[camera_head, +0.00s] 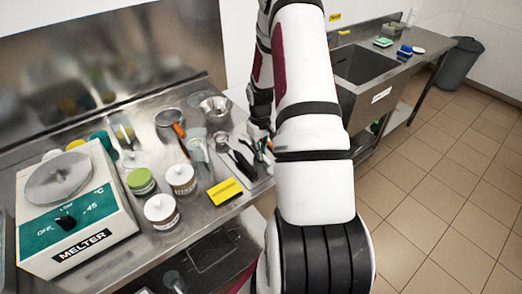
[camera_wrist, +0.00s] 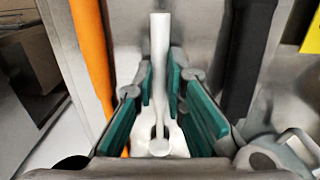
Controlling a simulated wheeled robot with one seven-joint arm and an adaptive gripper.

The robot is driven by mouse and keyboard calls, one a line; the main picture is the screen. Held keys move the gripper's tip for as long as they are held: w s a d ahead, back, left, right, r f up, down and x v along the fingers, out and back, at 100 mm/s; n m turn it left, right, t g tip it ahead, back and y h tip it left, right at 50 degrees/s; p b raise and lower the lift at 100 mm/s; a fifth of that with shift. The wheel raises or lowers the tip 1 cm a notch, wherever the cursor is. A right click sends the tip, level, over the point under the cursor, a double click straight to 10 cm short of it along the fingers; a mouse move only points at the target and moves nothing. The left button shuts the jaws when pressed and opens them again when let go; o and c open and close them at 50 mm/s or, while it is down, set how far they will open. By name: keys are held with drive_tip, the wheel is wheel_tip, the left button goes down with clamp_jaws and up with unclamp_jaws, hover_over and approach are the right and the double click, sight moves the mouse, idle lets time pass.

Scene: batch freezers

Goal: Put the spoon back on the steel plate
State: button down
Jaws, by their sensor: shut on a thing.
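The spoon (camera_wrist: 160,62), pale metal with a straight handle, lies lengthwise between the teal pads of my gripper (camera_wrist: 160,85) in the wrist view. My gripper is shut on it. The steel plate (camera_head: 258,184) is on the counter in the head view, partly behind my arm, with black-handled tools on it. Grey metal below the spoon shows in the wrist view; I cannot tell whether the spoon touches it. In the head view my arm hides most of the gripper and the spoon.
An orange handle (camera_wrist: 92,50) and a black handle (camera_wrist: 243,55) flank the gripper. A yellow block (camera_head: 225,192), white jars (camera_head: 181,180), a green-lidded jar (camera_head: 141,181), metal bowls (camera_head: 215,108) and a melter (camera_head: 75,205) crowd the counter. A sink (camera_head: 365,65) lies beyond my arm.

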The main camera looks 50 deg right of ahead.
drive_tip(key=c, duration=1.6)
unclamp_jaws()
drive_tip(key=shift+f, duration=0.1)
drive_tip(key=shift+c, duration=0.2)
wheel_tip(320, 180, up, 12)
drive_tip(key=b, duration=0.1)
drive_tip(key=w+a+r+n+t+h, duration=0.1)
drive_tip(key=a+r+t+h, duration=0.1)
drive_tip(key=a+r, duration=1.5)
drive_tip(key=s+a+r+n+t+y, duration=0.1)
drive_tip(key=s+a+r, duration=0.4)
drive_tip(key=s+a, duration=0.2)
drive_tip(key=s+a+r+t+y, duration=0.1)
drive_tip(key=s+a+r+t, duration=0.1)
drive_tip(key=s+a+r, duration=0.3)
drive_tip(key=s+a, duration=0.1)
drive_tip(key=a, duration=0.3)
drive_tip(key=shift+s+a+n+t, duration=0.15)
drive_tip(key=shift+s+n+t, duration=0.15)
drive_tip(key=shift+s+n, duration=0.1)
